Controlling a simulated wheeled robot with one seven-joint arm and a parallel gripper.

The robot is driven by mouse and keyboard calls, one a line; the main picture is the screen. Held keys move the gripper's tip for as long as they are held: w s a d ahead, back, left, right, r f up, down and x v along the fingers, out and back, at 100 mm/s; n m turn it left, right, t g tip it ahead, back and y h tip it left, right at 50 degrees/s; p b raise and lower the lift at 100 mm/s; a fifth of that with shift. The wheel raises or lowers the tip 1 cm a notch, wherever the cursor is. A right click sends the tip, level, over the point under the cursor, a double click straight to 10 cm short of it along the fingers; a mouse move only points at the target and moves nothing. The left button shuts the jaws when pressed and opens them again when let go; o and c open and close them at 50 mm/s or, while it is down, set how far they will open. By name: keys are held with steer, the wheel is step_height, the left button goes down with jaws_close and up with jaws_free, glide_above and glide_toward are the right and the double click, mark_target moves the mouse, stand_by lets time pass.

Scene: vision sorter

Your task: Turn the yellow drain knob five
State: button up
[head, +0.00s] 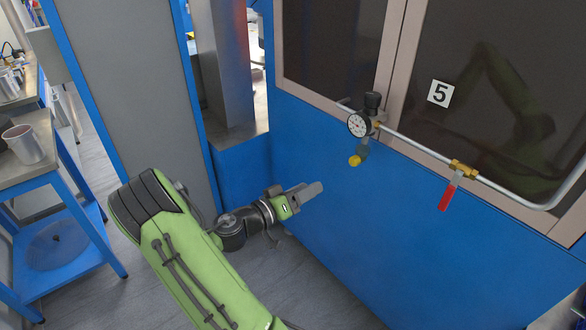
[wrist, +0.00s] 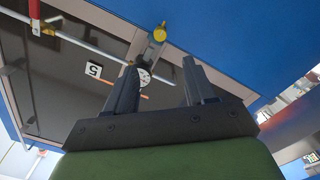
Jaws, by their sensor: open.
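The yellow drain knob (head: 355,160) hangs at the bottom of a fitting below a round pressure gauge (head: 358,125), in front of the blue machine. The number 5 label (head: 440,93) is on the dark window to its right. My gripper (head: 312,190) is to the lower left of the knob in the head view, apart from it and empty. In the wrist view the knob (wrist: 160,33) shows beyond the fingertips, and my gripper (wrist: 160,75) has its two fingers spread. The gauge (wrist: 144,76) is partly hidden by the left finger there.
A silver pipe (head: 415,147) runs right from the gauge to a brass valve (head: 463,168) with a red lever (head: 447,196). The blue panel (head: 330,210) below is bare. A blue-framed bench (head: 40,180) with a metal cup (head: 22,144) stands at far left.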

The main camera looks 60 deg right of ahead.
mark_target(352, 162)
steer(key=x, duration=1.5)
steer(key=shift+d+r+b, duration=0.3)
steer(key=shift+d+b, duration=0.1)
steer(key=shift+d, duration=0.05)
steer(key=shift+c, duration=0.4)
jaws_close()
